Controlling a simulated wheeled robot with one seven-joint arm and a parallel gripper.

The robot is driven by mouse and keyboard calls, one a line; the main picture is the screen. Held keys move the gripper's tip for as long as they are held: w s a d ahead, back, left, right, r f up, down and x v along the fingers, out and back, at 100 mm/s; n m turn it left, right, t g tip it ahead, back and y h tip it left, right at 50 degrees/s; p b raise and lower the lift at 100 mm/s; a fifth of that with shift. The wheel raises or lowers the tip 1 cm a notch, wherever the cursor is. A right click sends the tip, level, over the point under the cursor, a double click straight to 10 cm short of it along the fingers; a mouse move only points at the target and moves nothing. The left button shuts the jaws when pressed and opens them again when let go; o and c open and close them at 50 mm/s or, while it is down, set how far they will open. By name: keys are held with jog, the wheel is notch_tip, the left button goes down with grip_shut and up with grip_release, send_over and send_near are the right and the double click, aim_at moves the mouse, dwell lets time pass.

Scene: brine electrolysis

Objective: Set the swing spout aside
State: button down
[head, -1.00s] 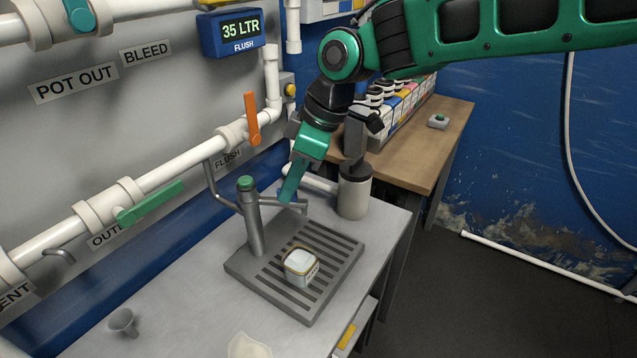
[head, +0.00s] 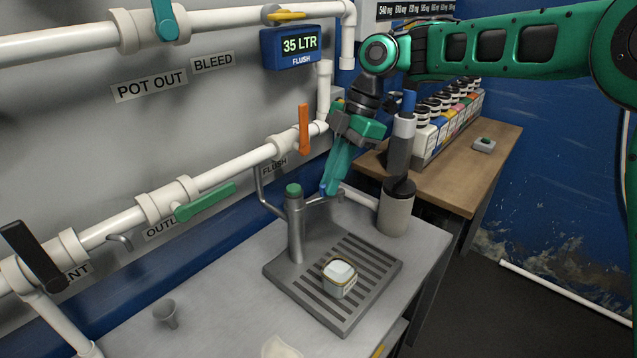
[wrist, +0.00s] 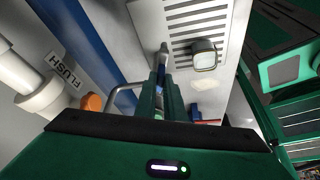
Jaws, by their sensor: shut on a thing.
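The swing spout (head: 316,202) is a thin grey arm on a grey post (head: 296,230) with a green cap, standing at the back left of a slotted drip tray (head: 380,255). It points right and slightly back, toward the wall side. My gripper (head: 328,190) reaches down from above and is shut on the spout near its outer end. In the wrist view the fingers (wrist: 160,82) are close together, and the spout between them is mostly hidden. A small white square cup (head: 340,275) with a tan rim sits on the tray, clear of the spout.
White pipes with orange (head: 304,128) and green (head: 205,201) handles run along the wall behind. A small grey funnel (head: 166,312) is at the bench's left. The bench front is mostly clear.

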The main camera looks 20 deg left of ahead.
jog(key=shift+w+r, duration=0.1)
jog(key=shift+w, duration=0.2)
jog(key=c, duration=1.8)
grip_release()
jog(key=shift+c, duration=0.2)
jog(key=v, duration=1)
jog(key=shift+w+r, duration=0.2)
jog(key=shift+r, duration=0.1)
